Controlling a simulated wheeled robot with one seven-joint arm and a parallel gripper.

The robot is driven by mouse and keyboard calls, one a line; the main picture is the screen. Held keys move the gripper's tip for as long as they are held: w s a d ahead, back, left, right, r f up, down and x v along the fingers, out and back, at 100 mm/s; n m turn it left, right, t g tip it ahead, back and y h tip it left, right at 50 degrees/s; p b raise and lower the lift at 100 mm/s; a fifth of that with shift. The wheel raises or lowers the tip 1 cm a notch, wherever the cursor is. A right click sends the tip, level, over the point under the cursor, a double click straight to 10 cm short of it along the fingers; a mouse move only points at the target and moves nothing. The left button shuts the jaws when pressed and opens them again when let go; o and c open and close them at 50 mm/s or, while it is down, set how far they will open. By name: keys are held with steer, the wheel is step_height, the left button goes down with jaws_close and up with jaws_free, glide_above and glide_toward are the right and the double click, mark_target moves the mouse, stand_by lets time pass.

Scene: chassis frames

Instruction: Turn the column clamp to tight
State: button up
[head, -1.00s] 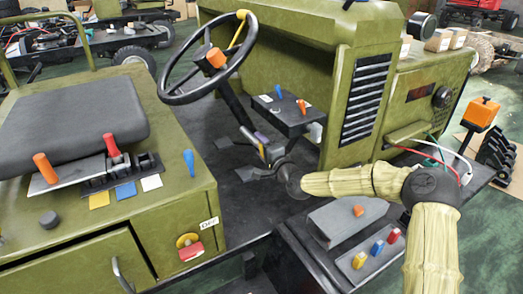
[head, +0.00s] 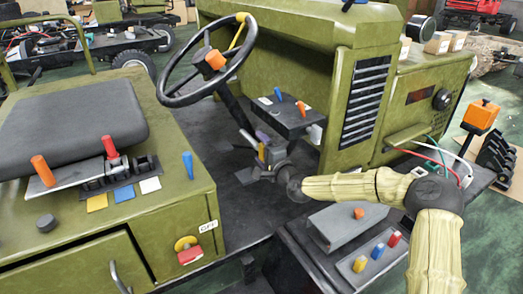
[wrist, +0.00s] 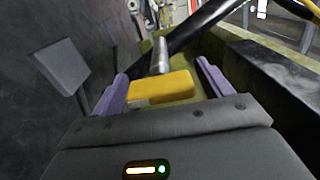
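A yellow block-shaped handle (wrist: 168,87), which I take for the column clamp, sits at the end of a grey metal rod (wrist: 160,55) in the wrist view. My gripper (wrist: 160,87) is open, with one purple finger on each side of the yellow handle. A gap shows on the right; contact on the left is unclear. In the head view my gripper (head: 262,146) is at the lower steering column (head: 232,105), and a small yellow bit of the clamp (head: 261,152) shows beside it. Any tight or loose marking is not visible.
The black steering wheel (head: 206,62) with orange and yellow parts is above. A dark box (head: 288,115) with blue and orange levers is close on the right. Foot pedals (wrist: 60,65) show at the left of the wrist view. The seat (head: 70,120) is at left.

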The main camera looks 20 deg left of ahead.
steer(key=shift+s+d, duration=0.1)
steer(key=b+v, duration=0.1)
steer(key=v, duration=1.6)
